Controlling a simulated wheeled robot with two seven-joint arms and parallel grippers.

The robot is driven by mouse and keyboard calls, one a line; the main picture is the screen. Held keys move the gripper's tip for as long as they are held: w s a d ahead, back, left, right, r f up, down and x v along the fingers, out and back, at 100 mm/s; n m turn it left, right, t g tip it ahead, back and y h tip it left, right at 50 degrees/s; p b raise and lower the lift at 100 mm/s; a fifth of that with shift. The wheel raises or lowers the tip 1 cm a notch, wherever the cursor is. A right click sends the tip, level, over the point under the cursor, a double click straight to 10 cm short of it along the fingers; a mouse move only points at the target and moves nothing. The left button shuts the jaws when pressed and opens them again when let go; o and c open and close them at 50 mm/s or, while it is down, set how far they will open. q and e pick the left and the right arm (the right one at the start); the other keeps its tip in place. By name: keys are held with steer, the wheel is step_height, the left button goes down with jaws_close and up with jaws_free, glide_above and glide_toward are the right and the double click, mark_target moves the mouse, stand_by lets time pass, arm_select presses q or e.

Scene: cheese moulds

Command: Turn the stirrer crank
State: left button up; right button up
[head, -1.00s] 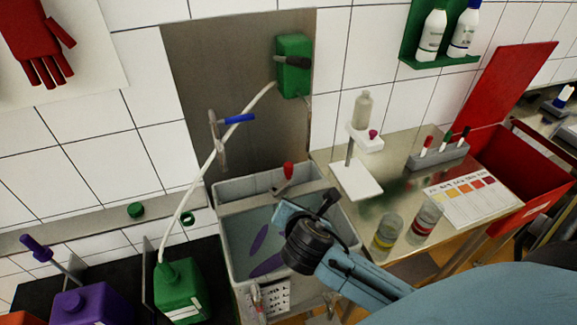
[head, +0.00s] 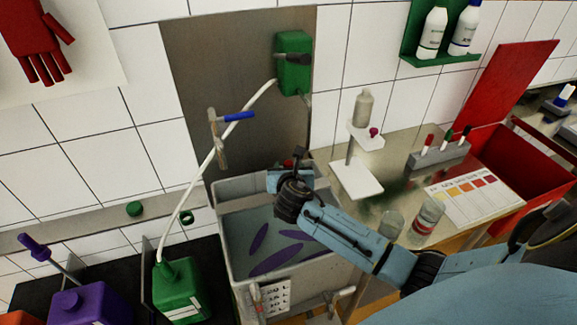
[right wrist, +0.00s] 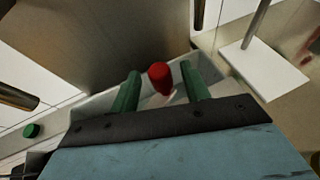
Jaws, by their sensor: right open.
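The stirrer crank has a red knob (right wrist: 160,76), seen in the right wrist view above a pale arm at the back edge of the grey basin (head: 233,188). In the head view only a bit of red shows behind my right gripper (head: 284,178), which hides the rest of the crank. In the right wrist view my right gripper's two green fingers (right wrist: 160,88) are open, one on each side of the knob, with gaps on both sides. I cannot tell whether the fingertips reach its depth. My left gripper is not in view.
A green box (head: 293,65) is on the wall panel behind. A white stand with a bottle (head: 363,108) and glass jars (head: 428,216) are on the steel table right. Purple paddle shapes lie in the basin.

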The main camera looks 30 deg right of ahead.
steer(key=shift+x, duration=1)
jaws_close()
